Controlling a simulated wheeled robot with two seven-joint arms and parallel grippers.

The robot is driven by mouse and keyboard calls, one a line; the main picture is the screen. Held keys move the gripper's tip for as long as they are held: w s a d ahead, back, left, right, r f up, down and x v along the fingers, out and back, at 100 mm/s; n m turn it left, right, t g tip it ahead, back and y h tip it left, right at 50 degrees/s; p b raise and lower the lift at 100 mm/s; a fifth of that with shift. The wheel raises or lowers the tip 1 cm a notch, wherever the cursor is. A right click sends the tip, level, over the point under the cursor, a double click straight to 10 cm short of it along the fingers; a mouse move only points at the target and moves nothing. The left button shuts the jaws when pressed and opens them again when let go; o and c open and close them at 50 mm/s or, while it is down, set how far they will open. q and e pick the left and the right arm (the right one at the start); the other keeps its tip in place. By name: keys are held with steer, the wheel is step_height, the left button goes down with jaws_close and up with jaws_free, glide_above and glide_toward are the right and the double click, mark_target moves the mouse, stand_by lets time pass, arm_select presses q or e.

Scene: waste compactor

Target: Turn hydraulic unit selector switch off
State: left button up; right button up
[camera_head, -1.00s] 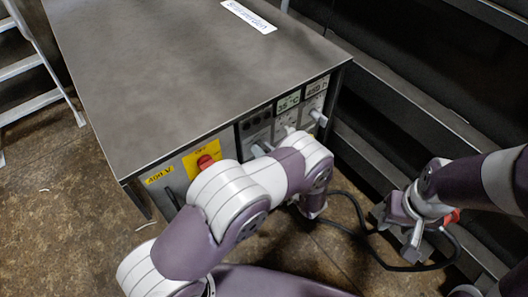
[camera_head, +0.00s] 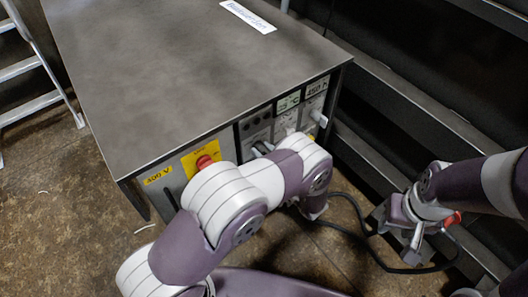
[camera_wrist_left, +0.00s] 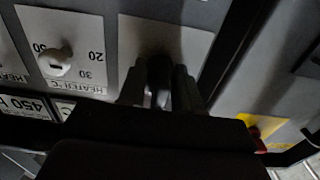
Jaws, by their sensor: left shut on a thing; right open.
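The hydraulic unit is a grey metal cabinet (camera_head: 190,75) with a control panel on its front. In the left wrist view, my left gripper (camera_wrist_left: 158,92) is shut on the dark selector switch (camera_wrist_left: 159,72), which stands out from a light grey plate (camera_wrist_left: 185,40). Its markings cannot be read. In the head view my left arm covers much of the panel and hides most of this gripper. My right gripper (camera_head: 415,245) is open and empty, low at the right, away from the cabinet.
A red knob on a yellow plate (camera_head: 203,160) and a yellow 400 V label (camera_head: 158,176) sit left of my arm. A white heater knob (camera_wrist_left: 60,62) is near the left gripper. A black cable (camera_head: 350,235) lies on the floor. A ladder (camera_head: 35,65) stands at the left.

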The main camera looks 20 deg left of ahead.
arm_select(q)
steer(key=o, duration=0.7)
steer(key=shift+d, duration=0.1)
steer(key=v, duration=1.2)
steer(key=shift+s+d, duration=0.2)
steer(key=shift+s, duration=0.1)
